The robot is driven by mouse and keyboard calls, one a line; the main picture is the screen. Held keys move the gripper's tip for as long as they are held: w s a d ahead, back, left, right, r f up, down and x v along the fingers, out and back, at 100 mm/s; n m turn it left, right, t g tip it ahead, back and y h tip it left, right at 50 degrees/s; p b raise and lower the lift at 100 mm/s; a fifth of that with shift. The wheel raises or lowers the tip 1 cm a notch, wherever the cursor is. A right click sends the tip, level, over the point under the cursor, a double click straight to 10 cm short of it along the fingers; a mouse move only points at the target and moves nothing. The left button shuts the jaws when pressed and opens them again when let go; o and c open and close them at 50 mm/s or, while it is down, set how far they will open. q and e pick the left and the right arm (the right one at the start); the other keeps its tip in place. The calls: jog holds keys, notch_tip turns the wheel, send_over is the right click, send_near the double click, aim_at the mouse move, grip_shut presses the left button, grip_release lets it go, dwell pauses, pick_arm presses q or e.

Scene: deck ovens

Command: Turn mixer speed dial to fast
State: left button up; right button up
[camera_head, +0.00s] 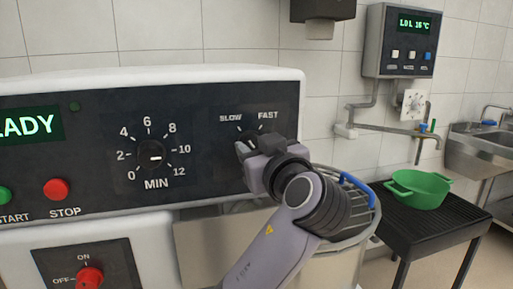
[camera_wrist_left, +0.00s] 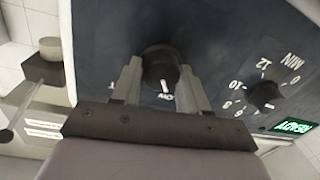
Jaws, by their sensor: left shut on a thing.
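The mixer speed dial (camera_wrist_left: 160,66) is a dark round knob on the black panel, with a white pointer mark. My left gripper (camera_wrist_left: 160,82) is shut on it, one finger on each side. In the left wrist view the panel appears upside down, and the pointer is near the inner end of the partly covered SLOW lettering. In the head view my left gripper (camera_head: 245,147) is at the dial, below the SLOW (camera_head: 230,118) and FAST (camera_head: 268,115) labels, and mostly hides the knob. My right gripper is not in view.
Left of the speed dial are a minute timer dial (camera_head: 150,155), a red stop button (camera_head: 56,189) and a green display (camera_head: 28,125). A green basin (camera_head: 420,187) stands on a black table at right.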

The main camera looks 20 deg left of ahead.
pick_arm(q)
jog(key=shift+a+m, duration=0.1)
jog(key=shift+m, duration=0.2)
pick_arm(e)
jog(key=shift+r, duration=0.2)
pick_arm(q)
jog(key=m+p, duration=0.1)
jog(key=m, duration=0.1)
jog(key=shift+r+m+p, duration=0.15)
jog(key=shift+m+p, duration=0.75)
jog(key=shift+m, duration=0.4)
jog(key=shift+r+m+p, duration=0.1)
jog(key=shift+m+p, duration=0.5)
jog(key=shift+m, duration=0.4)
jog(key=shift+m+t+p, duration=0.4)
jog(key=shift+m+p, duration=0.25)
jog(key=shift+m, duration=0.25)
jog(key=shift+m+p, duration=1.95)
jog(key=shift+m, duration=0.75)
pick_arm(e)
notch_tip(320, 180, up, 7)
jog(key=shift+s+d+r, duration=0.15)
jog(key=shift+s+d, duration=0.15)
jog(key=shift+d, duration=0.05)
